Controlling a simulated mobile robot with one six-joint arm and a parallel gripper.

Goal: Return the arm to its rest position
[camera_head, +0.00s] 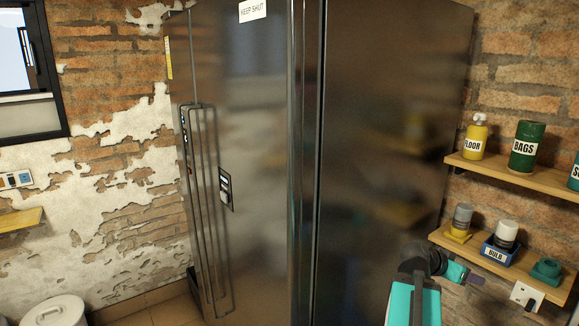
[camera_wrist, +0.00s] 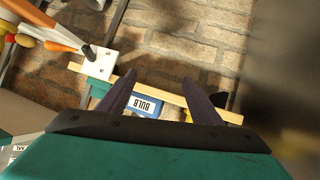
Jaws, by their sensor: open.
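My gripper (camera_head: 480,280) is at the lower right of the head view, in front of the lower wall shelf. In the wrist view its two dark fingers (camera_wrist: 158,76) stand apart with nothing held between them. Beyond them are the shelf edge (camera_wrist: 172,97) and a blue box labelled BULB (camera_wrist: 145,104). The box also shows on the lower shelf (camera_head: 498,254) in the head view, with a white-topped item in it. I cannot tell the exact gap between the fingers and the shelf.
A tall dark metal cabinet (camera_head: 385,150) marked KEEP SHUT fills the middle. Yellow (camera_head: 476,140) and green (camera_head: 526,146) canisters stand on the upper shelf (camera_head: 520,176). A white plate (camera_head: 526,296) hangs at the lower shelf's front. A white bin (camera_head: 55,312) stands at the lower left.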

